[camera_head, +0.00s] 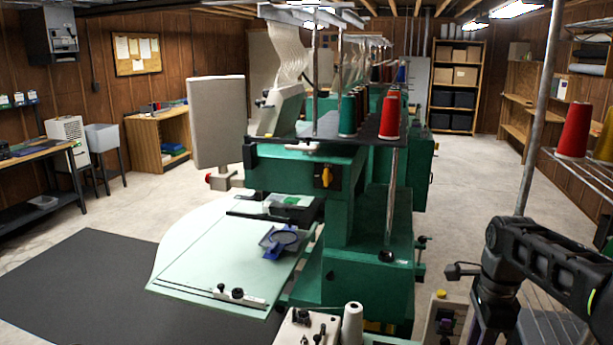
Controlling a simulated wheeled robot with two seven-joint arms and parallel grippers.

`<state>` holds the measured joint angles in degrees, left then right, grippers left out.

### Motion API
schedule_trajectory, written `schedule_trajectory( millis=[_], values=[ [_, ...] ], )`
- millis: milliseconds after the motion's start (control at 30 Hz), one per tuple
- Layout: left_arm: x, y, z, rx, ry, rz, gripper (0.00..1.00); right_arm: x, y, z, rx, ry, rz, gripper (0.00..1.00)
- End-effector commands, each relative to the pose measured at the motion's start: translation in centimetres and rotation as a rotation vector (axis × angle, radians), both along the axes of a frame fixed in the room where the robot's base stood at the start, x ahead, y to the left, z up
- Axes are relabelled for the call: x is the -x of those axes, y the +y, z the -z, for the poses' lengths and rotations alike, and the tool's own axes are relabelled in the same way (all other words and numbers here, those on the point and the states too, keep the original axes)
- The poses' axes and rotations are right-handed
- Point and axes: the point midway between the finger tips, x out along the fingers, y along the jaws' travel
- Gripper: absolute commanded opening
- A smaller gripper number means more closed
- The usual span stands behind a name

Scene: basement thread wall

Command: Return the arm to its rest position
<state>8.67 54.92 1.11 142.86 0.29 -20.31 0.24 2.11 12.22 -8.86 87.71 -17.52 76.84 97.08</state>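My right arm (545,268) comes in from the lower right, black, bent at a joint and then pointing down beside the green machine. Its lower end runs to the bottom edge of the head view. I cannot make out the fingers of my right gripper or anything held in them. My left arm and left gripper are not in view.
A green embroidery machine (365,215) with a pale table (225,260) and a blue hoop (280,241) fills the middle. A metal post and wire shelf with a red thread cone (575,130) stand close to my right arm. A white cone (352,325) stands at the bottom. Floor is clear at left.

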Motion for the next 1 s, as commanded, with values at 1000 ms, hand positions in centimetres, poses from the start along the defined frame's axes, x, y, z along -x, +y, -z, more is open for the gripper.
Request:
schedule_trajectory(
  millis=[1000],
  values=[
    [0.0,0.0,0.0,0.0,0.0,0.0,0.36,15.9,26.1,38.2,-0.247,-0.277,-1.436,0.33]
  ],
)
